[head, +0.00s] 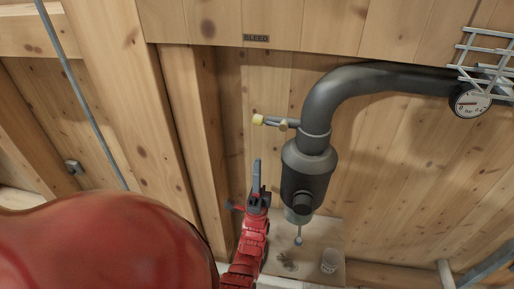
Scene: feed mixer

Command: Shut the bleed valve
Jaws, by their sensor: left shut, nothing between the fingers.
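A "BLEED" label (256,38) is on the upper wooden beam. Below it, a small bleed valve (284,125) sticks out to the left from the dark grey vertical pipe. A pale yellow knob (258,119) is at its outer end. My left gripper (257,163) is below the yellow knob, pointing up, with its grey fingers shut and empty. It appears apart from the valve, with a gap between fingertips and knob in the picture. My right gripper is not in view.
A dark cylindrical body (309,172) hangs right of my gripper, with a ball-ended rod (298,241) below. A glass jar (329,261) stands on a board.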

